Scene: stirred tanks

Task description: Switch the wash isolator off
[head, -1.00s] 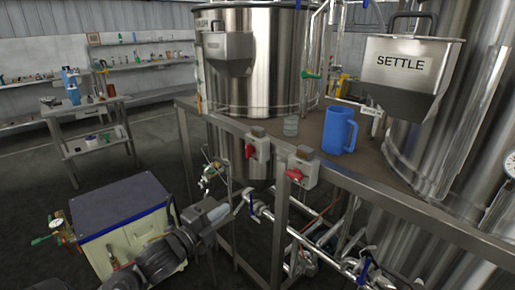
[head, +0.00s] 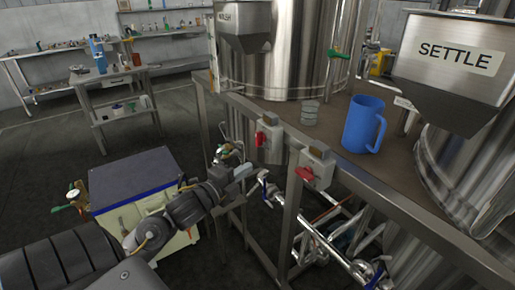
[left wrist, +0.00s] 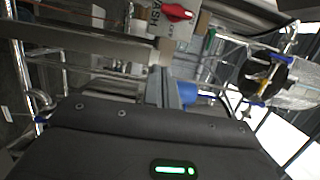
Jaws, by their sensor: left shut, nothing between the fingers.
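The left isolator (head: 271,148) is a grey box on the front rail of the platform, with its red handle upright. In the left wrist view a grey isolator plate (left wrist: 178,28) has a red handle and a label ending in "ASH"; its first letter is not clear. A second isolator (head: 316,165) sits to the right, its red handle lying nearly level. My left gripper (head: 243,171) is shut and empty, below and left of the left isolator, apart from it. Its fingers also show in the left wrist view (left wrist: 164,88). My right gripper is not in view.
A blue jug (head: 362,124) and a small clear beaker (head: 310,112) stand on the platform (head: 335,108). The SETTLE hopper (head: 450,62) hangs at right. Pipes and valves run below the rail.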

